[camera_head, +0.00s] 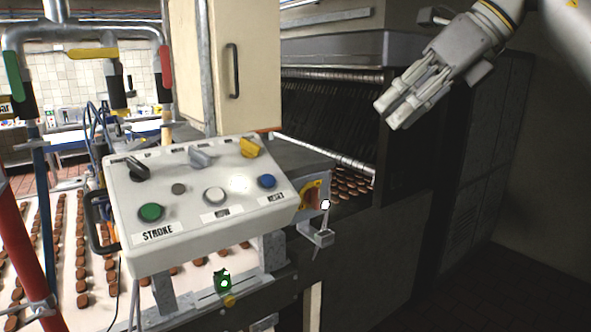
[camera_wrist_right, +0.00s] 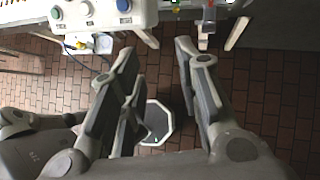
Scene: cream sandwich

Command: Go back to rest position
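My right gripper (camera_head: 393,112) is a light grey two-finger gripper held in the air at the upper right of the head view, to the right of the control panel (camera_head: 190,190). It points down and left and touches nothing there. In the right wrist view the two fingers of this gripper (camera_wrist_right: 157,54) stand apart with a clear gap and nothing between them. The panel's lower edge shows beyond the fingertips at the top of that view. My left gripper does not show in the head view.
The panel carries knobs and a green button (camera_head: 151,212), a white button (camera_head: 214,197) and a blue button (camera_head: 267,182). A conveyor (camera_head: 110,262) with rows of brown biscuits runs behind it. A small lever (camera_head: 325,222) sticks up at right. Dark floor (camera_head: 470,300) lies free at lower right.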

